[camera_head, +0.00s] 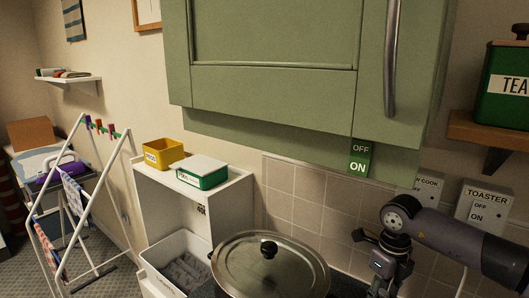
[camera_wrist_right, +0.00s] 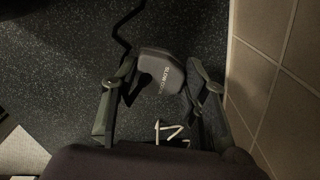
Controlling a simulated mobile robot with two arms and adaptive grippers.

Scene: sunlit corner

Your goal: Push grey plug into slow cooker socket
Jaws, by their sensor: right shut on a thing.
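The grey plug (camera_wrist_right: 162,72), with lettering that begins "SLOW COO", sits between the fingers of my right gripper (camera_wrist_right: 160,88) in the wrist view. The gripper is shut on it, and a dark cord runs up from the plug. Pale, thin prong-like pieces show just below it. In the head view my right gripper (camera_head: 388,272) is low at the right, in front of the tiled wall; the plug cannot be made out there. The slow cooker socket (camera_head: 427,184), with part of "COOK" readable, is on the wall above, largely hidden by my right arm. My left gripper is not in view.
The toaster socket (camera_head: 487,204), switched ON, is right of the slow cooker socket. A pot with a glass lid (camera_head: 268,264) stands left of my gripper. A green cabinet (camera_head: 290,75) overhangs the wall, with a green OFF/ON plate (camera_head: 359,159) below it.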

